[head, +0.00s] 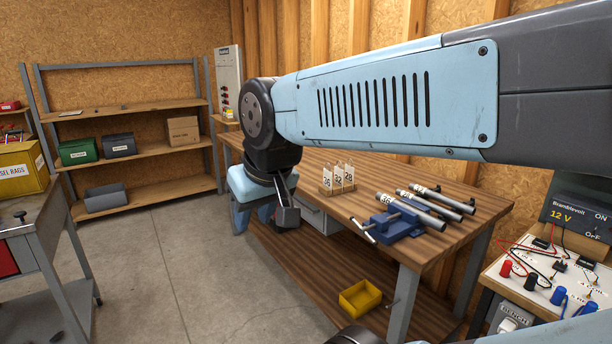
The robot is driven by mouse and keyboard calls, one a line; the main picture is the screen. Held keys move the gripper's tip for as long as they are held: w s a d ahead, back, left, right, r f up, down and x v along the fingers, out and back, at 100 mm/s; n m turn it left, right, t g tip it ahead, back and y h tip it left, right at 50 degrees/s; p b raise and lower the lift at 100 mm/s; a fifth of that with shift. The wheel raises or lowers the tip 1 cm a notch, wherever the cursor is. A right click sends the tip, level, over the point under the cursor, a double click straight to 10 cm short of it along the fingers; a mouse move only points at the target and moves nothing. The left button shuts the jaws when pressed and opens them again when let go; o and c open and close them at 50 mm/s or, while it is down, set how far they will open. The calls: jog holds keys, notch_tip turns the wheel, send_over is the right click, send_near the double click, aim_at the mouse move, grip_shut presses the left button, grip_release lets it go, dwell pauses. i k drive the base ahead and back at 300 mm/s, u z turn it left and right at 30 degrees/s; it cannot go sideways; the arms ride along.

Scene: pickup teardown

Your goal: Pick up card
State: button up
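Three white cards stand upright in a small wooden holder (338,191) on the wooden workbench. They read 36 (327,178), 32 (338,177) and 28 (349,174). My gripper (287,214) hangs at the bench's front edge, to the left of the cards and apart from them. Its fingers are small and partly hidden by the wrist, so I cannot tell whether it is open or shut. No card shows at it.
Several grey tubes (427,212), one marked 36, lie beside a blue vise (397,224) to the right of the cards. A yellow bin (360,298) sits on the lower shelf. An electrical test bench (540,290) stands at right. Open floor (180,270) lies at left.

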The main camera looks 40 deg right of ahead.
aim_at(327, 182)
jog(key=z, duration=0.25)
jog(key=i, duration=0.75)
jog(key=z, duration=0.4)
jog(key=k, duration=0.8)
jog(key=z, duration=0.2)
jog(key=i, duration=0.8)
jog(key=u, duration=0.05)
